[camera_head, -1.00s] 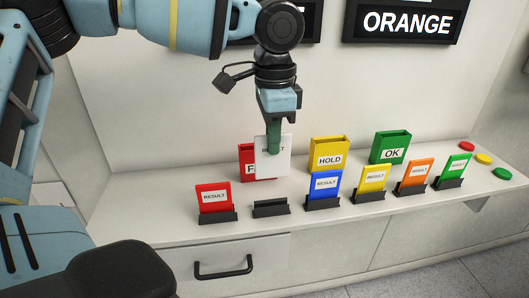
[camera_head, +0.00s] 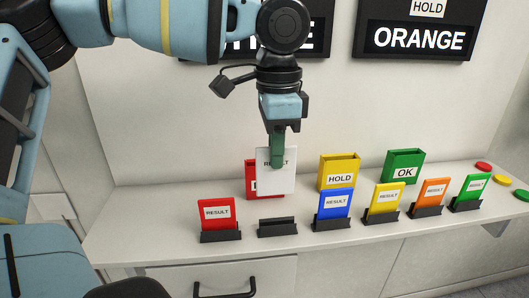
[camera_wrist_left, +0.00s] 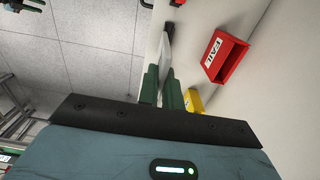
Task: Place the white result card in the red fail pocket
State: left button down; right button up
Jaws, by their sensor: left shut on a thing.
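My left gripper (camera_head: 278,162) is shut on the upper part of the white result card (camera_head: 276,181), which hangs upright above the counter. In the head view the card covers much of the red fail pocket (camera_head: 250,180), which stands behind it by the wall. In the left wrist view the card (camera_wrist_left: 166,48) shows nearly edge-on between the green fingers (camera_wrist_left: 162,86). There the red fail pocket (camera_wrist_left: 230,60) is apart from the card, to its right, with its top opening showing. My right gripper is not in view.
A yellow HOLD pocket (camera_head: 339,170) and a green OK pocket (camera_head: 405,165) stand to the right. In front, red (camera_head: 217,213), blue (camera_head: 334,203), yellow (camera_head: 385,197), orange (camera_head: 434,191) and green (camera_head: 476,186) result cards stand in black holders. One black holder (camera_head: 277,227) is empty.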

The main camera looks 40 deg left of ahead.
pick_arm(q)
jog(key=w+a+p, duration=0.1)
jog(key=w+a, duration=0.8)
jog(key=a, duration=0.2)
jog(key=f, duration=0.4)
jog(key=f+p, duration=0.1)
jog(key=f, duration=0.1)
jog(key=shift+w+f, duration=0.25)
jog(key=shift+f, duration=0.25)
jog(key=shift+f, duration=0.1)
jog(key=c, duration=2)
grip_release()
jog(key=shift+f, duration=0.1)
jog(key=o, duration=0.4)
